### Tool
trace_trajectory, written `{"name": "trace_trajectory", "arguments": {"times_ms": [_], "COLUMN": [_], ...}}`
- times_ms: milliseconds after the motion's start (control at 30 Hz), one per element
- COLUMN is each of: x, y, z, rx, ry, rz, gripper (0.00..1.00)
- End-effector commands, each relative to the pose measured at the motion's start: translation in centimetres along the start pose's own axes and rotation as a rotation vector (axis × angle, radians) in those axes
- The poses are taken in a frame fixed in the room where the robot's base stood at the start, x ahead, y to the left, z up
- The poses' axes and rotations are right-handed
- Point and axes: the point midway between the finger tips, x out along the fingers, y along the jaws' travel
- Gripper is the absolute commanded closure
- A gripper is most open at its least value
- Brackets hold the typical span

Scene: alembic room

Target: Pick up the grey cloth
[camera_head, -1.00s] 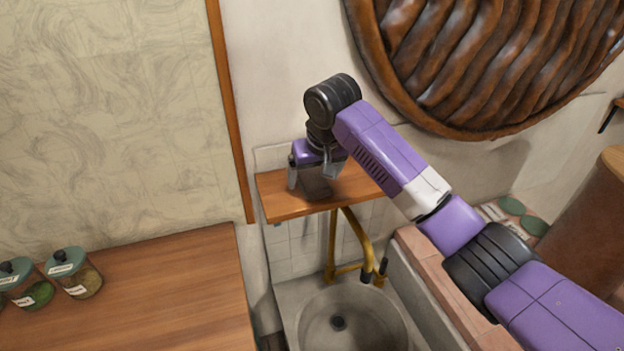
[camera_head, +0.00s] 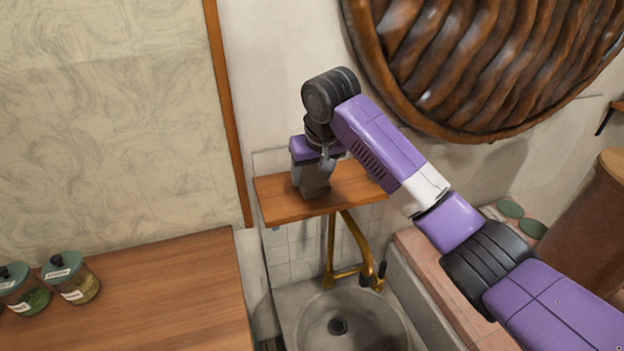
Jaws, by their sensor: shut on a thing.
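The grey cloth (camera_head: 314,187) is a small dark grey block-like shape at the wooden shelf above the sink. My gripper (camera_head: 311,177) points down over the shelf, with its fingers on either side of the cloth, shut on it. The cloth's upper part is hidden by the gripper. I cannot tell whether its bottom still touches the shelf.
The wooden shelf (camera_head: 284,208) is otherwise mostly bare. Below it are a brass tap (camera_head: 333,250) and a round stone sink (camera_head: 350,330). A wooden counter (camera_head: 170,290) with glass jars (camera_head: 72,280) is at left. A large carved disc (camera_head: 480,60) hangs on the wall.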

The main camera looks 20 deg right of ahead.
Motion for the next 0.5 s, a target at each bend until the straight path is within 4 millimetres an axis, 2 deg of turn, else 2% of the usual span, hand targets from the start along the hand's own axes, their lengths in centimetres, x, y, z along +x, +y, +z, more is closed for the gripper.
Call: {"name": "trace_trajectory", "arguments": {"times_ms": [167, 500], "x": [-3.3, -11.9], "y": [-0.1, -0.1], "z": [-1.5, -5.0], "rx": [-0.001, 0.0], "ry": [0.006, 0.005], "rz": [-0.001, -0.001], "gripper": [0.85, 0.85]}}
